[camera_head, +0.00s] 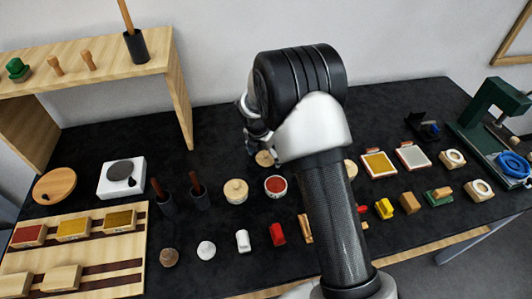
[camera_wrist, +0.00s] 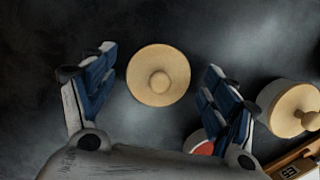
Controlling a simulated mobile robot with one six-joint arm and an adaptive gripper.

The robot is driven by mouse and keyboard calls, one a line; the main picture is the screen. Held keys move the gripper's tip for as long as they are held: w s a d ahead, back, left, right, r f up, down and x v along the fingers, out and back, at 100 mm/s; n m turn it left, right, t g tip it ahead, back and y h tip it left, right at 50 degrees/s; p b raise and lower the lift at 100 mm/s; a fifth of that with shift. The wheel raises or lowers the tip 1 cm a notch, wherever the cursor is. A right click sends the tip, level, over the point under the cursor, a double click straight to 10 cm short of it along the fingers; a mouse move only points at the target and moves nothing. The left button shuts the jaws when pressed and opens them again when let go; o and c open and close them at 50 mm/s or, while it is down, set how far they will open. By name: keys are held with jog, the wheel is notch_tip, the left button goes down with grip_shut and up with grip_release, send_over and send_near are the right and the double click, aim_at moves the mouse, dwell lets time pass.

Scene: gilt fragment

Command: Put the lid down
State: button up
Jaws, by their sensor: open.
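A round pale wooden lid (camera_wrist: 158,76) with a small knob lies knob up in the wrist view, on the dark table. It also shows in the head view (camera_head: 265,159), partly covered by my gripper. My gripper (camera_wrist: 159,64) is open, with its blue-padded fingers on either side of the lid and a gap on both sides. In the head view my gripper (camera_head: 257,136) is just above the lid. A pot with red contents (camera_head: 275,186) stands open nearer the camera; it shows partly behind a finger in the wrist view (camera_wrist: 203,148).
A lidded pot (camera_head: 235,191) stands left of the red pot; another (camera_head: 351,170) is partly hidden by my arm. Two dark holders (camera_head: 167,204) with upright handles stand left. A wooden shelf (camera_head: 100,70) is behind left, a green press (camera_head: 490,120) at right.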

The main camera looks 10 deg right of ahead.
aim_at(261, 164)
jog(key=s+r+m+p, duration=0.2)
jog(key=s+r+m, duration=0.15)
jog(key=r, duration=0.75)
jog(key=s+r+m+p, duration=0.25)
jog(key=s+r, duration=0.25)
jog(key=r, duration=0.6)
jog(key=s+r+m+t+y, duration=0.1)
jog(key=s+r+m, duration=0.3)
jog(key=s+m, duration=0.6)
jog(key=s+r+m+t+y, duration=0.1)
jog(key=s+r+m, duration=0.3)
jog(key=s+m, duration=0.7)
jog(key=s, duration=0.6)
jog(key=shift+s+b, duration=0.35)
jog(key=shift+s, duration=0.05)
jog(key=shift+r, duration=0.1)
